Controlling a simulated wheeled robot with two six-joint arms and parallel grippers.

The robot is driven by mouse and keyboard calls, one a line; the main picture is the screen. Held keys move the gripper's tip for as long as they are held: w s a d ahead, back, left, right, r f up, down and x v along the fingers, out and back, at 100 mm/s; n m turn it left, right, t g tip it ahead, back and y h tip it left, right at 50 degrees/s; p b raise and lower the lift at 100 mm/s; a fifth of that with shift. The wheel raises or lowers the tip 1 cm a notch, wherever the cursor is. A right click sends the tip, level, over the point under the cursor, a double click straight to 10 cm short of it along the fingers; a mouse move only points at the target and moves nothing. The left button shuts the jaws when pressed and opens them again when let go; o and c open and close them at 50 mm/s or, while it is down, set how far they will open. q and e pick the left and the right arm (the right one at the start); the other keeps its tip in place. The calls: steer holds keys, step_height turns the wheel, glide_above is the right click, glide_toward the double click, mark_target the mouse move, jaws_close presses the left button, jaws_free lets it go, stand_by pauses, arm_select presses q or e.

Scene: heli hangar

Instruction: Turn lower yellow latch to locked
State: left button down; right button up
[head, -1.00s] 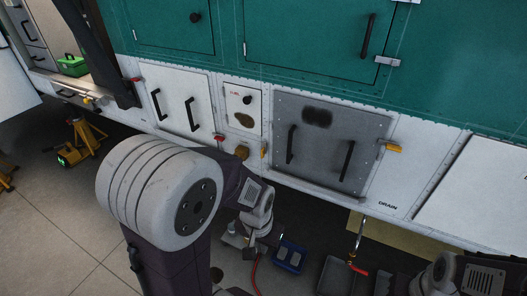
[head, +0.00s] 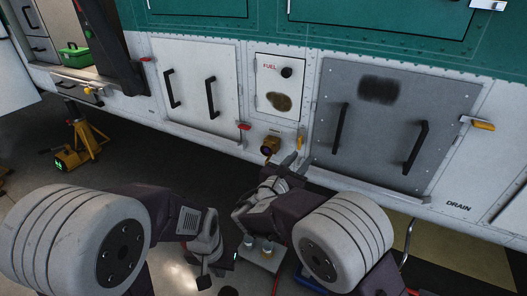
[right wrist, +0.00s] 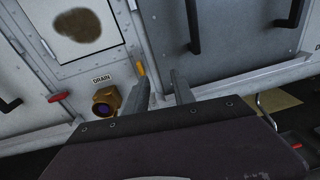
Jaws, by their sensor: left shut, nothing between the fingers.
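A small yellow latch (head: 299,143) stands about upright on the white strip between the fuel panel and the grey door; it also shows in the right wrist view (right wrist: 141,70). Another yellow latch (head: 482,126) lies roughly level at the grey door's right edge. My right gripper (head: 292,160) is just below the first latch. In the right wrist view its fingers (right wrist: 163,85) are apart, with the latch close to the left fingertip; I cannot tell whether they touch. My left gripper (head: 204,280) is shut and empty, low and away from the panels.
A brass drain fitting (head: 270,146) sticks out left of my right gripper. The grey door (head: 390,125) has two black handles. Red latches (head: 243,126) sit by the white door (head: 197,85). A yellow jack stand (head: 82,137) stands on the floor at left.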

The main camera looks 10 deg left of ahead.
mark_target(299, 140)
steer(key=a+n+t+y, duration=0.1)
steer(key=a, duration=0.3)
steer(key=x, duration=0.6)
steer(key=r+x, duration=0.1)
steer(key=x, duration=0.2)
steer(key=shift+w+d+b, duration=0.3)
steer(key=shift+c, duration=0.3)
jaws_close()
